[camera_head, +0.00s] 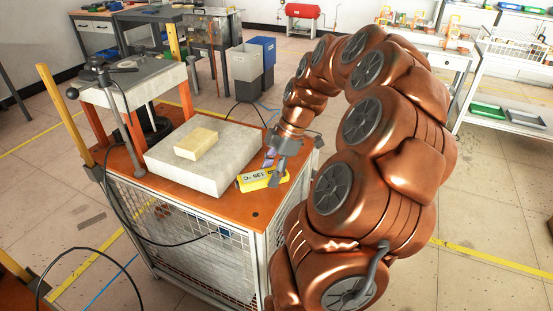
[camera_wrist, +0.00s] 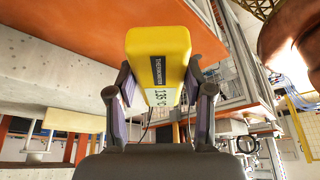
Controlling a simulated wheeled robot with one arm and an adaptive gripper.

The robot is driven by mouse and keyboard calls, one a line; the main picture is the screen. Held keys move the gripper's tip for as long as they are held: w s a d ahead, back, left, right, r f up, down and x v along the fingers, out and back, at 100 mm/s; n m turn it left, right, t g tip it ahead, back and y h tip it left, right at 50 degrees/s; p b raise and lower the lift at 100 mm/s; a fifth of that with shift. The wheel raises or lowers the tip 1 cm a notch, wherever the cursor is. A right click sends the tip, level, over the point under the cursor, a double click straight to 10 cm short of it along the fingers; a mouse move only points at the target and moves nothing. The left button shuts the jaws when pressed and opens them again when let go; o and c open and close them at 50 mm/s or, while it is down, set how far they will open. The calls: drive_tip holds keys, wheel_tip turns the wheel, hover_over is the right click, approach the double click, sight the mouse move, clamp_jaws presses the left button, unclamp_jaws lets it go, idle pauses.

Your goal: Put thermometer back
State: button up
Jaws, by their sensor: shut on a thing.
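The thermometer is a yellow box-like device with a white display reading about 135 °C. In the head view the thermometer (camera_head: 256,181) is at the right end of the orange cabinet top, tilted, close to the surface; I cannot tell whether it touches it. My gripper (camera_head: 272,160) comes at it from above and behind. In the wrist view the thermometer (camera_wrist: 160,55) is between the two fingers of my gripper (camera_wrist: 158,100), which are shut on its sides. The fingertips are partly hidden by the thermometer in the head view.
A grey slab (camera_head: 205,165) with a pale yellow block (camera_head: 196,143) on it lies on the orange cabinet top (camera_head: 170,196), left of the thermometer. A raised plate with clamps (camera_head: 140,82) stands at the back left. The front right corner of the top is bare.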

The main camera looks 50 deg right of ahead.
drive_tip(key=shift+w+d+f+p, duration=0.15)
drive_tip(key=shift+w+d+p, duration=0.2)
drive_tip(key=shift+w+d, duration=0.8)
drive_tip(key=shift+w+d+f+p, duration=0.1)
drive_tip(key=shift+w+d+p, duration=0.4)
drive_tip(key=shift+d, duration=1.2)
drive_tip(key=shift+w+d+f+p, duration=0.2)
drive_tip(key=shift+w+d, duration=0.85)
drive_tip(key=shift+d, duration=0.35)
wheel_tip(320, 180, down, 2)
drive_tip(key=shift+a+f+p, duration=0.1)
drive_tip(key=shift+f+p, duration=0.15)
drive_tip(key=shift+p, duration=0.2)
drive_tip(key=shift+f, duration=0.5)
drive_tip(key=shift+f, duration=0.15)
drive_tip(key=o, duration=1.2)
drive_tip(key=shift+o, duration=0.2)
